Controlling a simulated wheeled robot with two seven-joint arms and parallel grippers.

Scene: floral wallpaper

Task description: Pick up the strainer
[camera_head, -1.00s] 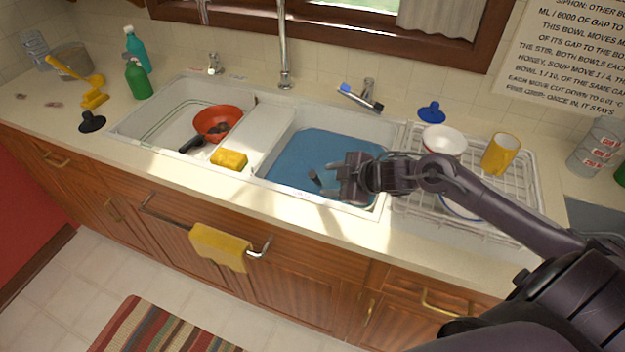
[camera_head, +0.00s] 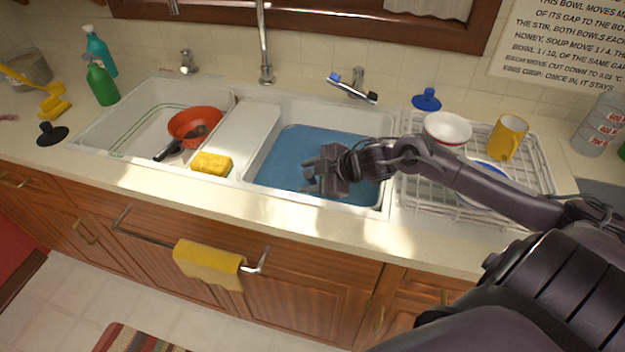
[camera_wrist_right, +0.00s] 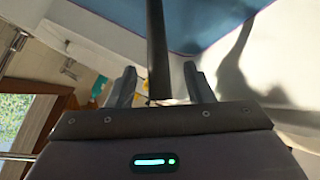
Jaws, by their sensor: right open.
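My right gripper (camera_head: 318,178) is over the front of the blue-filled right basin. In the right wrist view its fingers (camera_wrist_right: 160,88) are open, with a dark upright rod (camera_wrist_right: 157,45) between them, apart from both. The rod looks like a handle; what it belongs to is out of sight, and I cannot tell if it is the strainer's. No strainer shows clearly. A red-orange bowl-shaped piece (camera_head: 207,118) with a dark handle (camera_head: 168,150) stands in the left basin; I cannot tell whether it is a strainer. My left gripper is not in view.
The divider holds a yellow sponge (camera_head: 211,163). Right of the basin, a white dish rack (camera_head: 415,190) holds a bowl (camera_head: 447,128), a yellow mug (camera_head: 508,136) and a plate. A brush (camera_head: 352,88) lies by the tap. The front counter strip (camera_head: 300,225) is clear.

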